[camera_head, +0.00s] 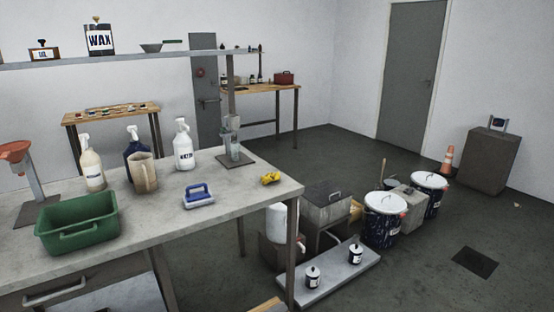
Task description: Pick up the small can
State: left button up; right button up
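Two small cans with dark bodies, white labels and light tops stand upright on a low grey slab near the floor, right of the workbench. The nearer small can (313,278) is toward the slab's front left. The other small can (355,254) is farther back and to the right. I cannot tell from this view which one is meant. Neither of my grippers shows in the head view.
The grey workbench (240,199) holds a green tub (78,226), spray bottles, a jug and a blue-handled brush (198,196). Large lidded drums (384,224) stand behind the low slab (332,276). A dark floor plate (475,262) lies in open floor at the right.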

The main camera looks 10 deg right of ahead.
aim_at(354, 259)
jog(key=l+u, duration=0.2)
jog(key=l, duration=0.4)
jog(key=l+u, duration=0.15)
jog(key=l, duration=0.5)
jog(key=l+u, duration=0.2)
jog(key=l, duration=0.45)
jog(key=l+u, duration=0.2)
jog(key=l, duration=0.4)
jog(key=k+l+u, duration=0.2)
jog(key=l, duration=0.4)
jog(key=i+l+u, duration=0.1)
jog(key=l, duration=0.25)
jog(key=i+l, duration=0.25)
jog(key=i+l+u, duration=0.15)
jog(key=l, duration=0.3)
jog(key=i+l+u, duration=0.1)
jog(key=l, duration=0.3)
jog(key=i+l, duration=0.2)
jog(key=l, duration=0.2)
jog(key=u, duration=0.05)
